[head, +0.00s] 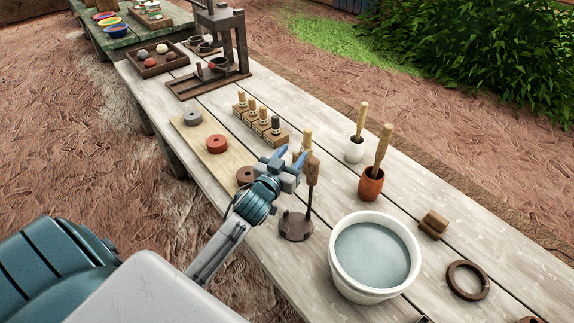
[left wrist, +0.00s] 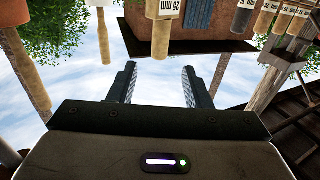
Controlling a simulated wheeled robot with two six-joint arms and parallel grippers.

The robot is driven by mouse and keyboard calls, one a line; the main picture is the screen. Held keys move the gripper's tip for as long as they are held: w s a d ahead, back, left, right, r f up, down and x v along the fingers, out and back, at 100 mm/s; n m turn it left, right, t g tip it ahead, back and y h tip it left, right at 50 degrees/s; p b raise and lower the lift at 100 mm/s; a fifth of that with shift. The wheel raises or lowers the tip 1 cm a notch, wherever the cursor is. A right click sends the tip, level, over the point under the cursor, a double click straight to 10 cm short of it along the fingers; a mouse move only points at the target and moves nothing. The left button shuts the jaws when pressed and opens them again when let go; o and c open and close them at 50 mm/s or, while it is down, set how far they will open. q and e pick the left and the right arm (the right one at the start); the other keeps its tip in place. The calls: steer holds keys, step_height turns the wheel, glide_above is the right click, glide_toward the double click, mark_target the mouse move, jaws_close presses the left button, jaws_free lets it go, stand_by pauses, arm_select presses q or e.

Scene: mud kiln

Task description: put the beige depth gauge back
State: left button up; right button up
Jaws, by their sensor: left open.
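A wooden rack (head: 284,139) with several labelled gauges stands behind to the left. My right gripper is not in view.
A white bucket of water (head: 373,254) stands right of the stand. A board with clay discs (head: 216,143) lies left. A dark ring (head: 467,280) lies near the right. Bare planks show between them.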

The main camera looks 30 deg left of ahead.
arm_select(q)
steer(key=shift+s+d, duration=0.1)
steer(key=shift+s, duration=1.2)
